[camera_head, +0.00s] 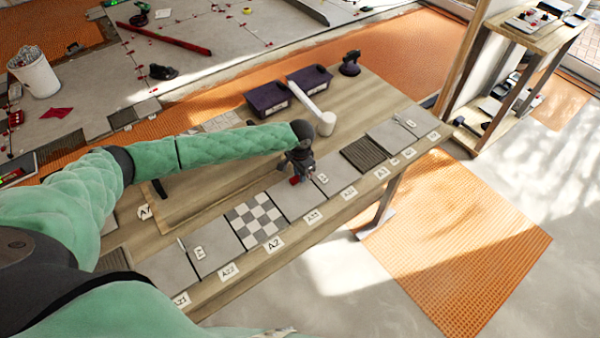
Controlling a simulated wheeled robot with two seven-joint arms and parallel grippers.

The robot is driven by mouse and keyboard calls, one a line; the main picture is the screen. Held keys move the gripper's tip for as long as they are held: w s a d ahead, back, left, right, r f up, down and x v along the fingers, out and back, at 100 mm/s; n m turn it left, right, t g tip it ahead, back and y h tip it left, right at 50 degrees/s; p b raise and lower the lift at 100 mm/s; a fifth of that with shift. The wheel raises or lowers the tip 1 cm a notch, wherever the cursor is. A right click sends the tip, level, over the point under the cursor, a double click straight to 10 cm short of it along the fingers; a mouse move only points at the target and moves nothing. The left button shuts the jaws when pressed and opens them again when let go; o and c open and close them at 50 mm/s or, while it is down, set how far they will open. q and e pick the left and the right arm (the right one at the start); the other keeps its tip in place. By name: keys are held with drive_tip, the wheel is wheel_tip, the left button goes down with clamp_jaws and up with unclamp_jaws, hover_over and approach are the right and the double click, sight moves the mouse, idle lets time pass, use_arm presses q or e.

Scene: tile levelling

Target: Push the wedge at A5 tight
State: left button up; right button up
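My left gripper (303,176) points down over a plain grey tile (297,203) in the row along the workbench (230,292). A small red piece (294,181), which looks like a wedge, shows right beside its fingertips. The fingers are small and dark here, so I cannot tell whether they are open, shut or touching the red piece. A small white label (322,178) lies on the tile edge just right of the gripper, too small to read. I cannot make out which label reads A5. My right gripper is not in view.
A checkered tile (256,219) and a ribbed dark tile (364,154) lie in the same row. Behind the gripper are two dark boxes (267,100), a white-headed mallet (326,123) and a black suction cup (350,66). A wooden shelf (535,38) stands at right.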

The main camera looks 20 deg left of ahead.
use_arm(q)
clamp_jaws()
drive_tip(key=o, duration=0.9)
unclamp_jaws()
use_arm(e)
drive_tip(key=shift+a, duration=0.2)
use_arm(q)
drive_tip(key=shift+r, duration=0.15)
drive_tip(key=shift+r+b, duration=0.35)
drive_tip(key=shift+b, duration=0.05)
wheel_tip(320, 180, up, 6)
drive_tip(key=shift+f+b, duration=0.2)
drive_tip(key=shift+b, duration=0.75)
drive_tip(key=shift+r, duration=0.6)
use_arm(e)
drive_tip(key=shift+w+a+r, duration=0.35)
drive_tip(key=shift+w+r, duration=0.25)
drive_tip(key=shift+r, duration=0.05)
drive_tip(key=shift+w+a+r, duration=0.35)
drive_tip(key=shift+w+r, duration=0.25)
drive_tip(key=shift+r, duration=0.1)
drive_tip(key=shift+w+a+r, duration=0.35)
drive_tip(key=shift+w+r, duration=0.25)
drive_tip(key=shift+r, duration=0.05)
